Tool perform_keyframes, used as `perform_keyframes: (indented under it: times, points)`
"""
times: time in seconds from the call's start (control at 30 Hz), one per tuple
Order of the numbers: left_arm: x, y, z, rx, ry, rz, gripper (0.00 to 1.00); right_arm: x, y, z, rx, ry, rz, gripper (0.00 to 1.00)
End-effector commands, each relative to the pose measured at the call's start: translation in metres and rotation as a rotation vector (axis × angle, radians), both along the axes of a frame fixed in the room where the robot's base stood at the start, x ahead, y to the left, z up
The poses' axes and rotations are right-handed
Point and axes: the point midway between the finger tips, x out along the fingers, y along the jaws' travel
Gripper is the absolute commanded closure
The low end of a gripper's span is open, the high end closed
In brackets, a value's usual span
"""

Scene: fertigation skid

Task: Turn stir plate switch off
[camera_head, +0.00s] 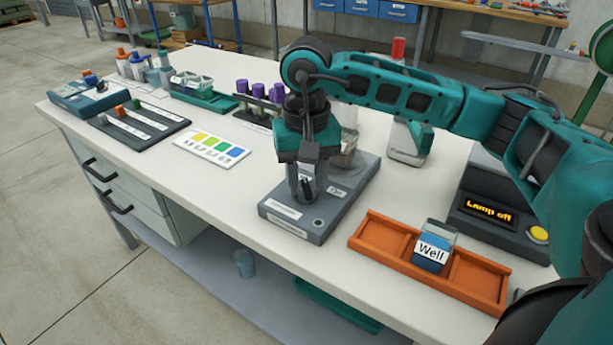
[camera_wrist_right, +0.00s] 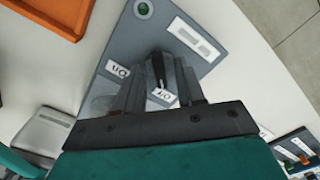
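The grey stir plate (camera_head: 345,207) sits on the white bench, with a small round green indicator (camera_head: 318,223) on its front corner; the plate also shows in the wrist view (camera_wrist_right: 215,22). My right gripper (camera_head: 307,193) points down over the plate. In the wrist view its fingers (camera_wrist_right: 163,78) stand apart, with a small dark switch lever (camera_wrist_right: 159,80) and part of a white label between them. Whether a finger touches the lever I cannot tell. A label that seems to read "On" (camera_head: 337,191) lies beside the gripper. My left gripper is out of view.
An orange tray (camera_head: 385,240) holding a box marked "Well" (camera_head: 432,250) stands right of the plate. A unit displaying "Lamp off" (camera_head: 488,210) is farther right. A glass vessel stands close behind my gripper. A colour card (camera_head: 212,147) and purple-capped tubes (camera_head: 258,90) are left.

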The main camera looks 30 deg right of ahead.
Motion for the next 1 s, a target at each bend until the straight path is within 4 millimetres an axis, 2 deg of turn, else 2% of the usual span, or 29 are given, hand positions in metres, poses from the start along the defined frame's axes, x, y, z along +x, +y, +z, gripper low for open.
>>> perform_keyframes:
  times: [0.23, 0.33, 0.8, 1.0]
  points:
    - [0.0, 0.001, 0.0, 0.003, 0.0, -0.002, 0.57, 0.0, 0.0, 0.002, 0.001, 0.0, -0.001, 0.62]
    - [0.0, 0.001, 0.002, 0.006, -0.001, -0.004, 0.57, 0.0, 0.0, 0.01, 0.0, -0.002, -0.001, 0.62]
    - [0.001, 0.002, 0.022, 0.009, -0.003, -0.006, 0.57, 0.001, 0.0, 0.106, 0.001, -0.004, 0.0, 0.62]
    - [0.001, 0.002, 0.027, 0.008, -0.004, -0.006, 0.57, 0.0, 0.0, 0.126, 0.001, -0.001, 0.0, 0.62]
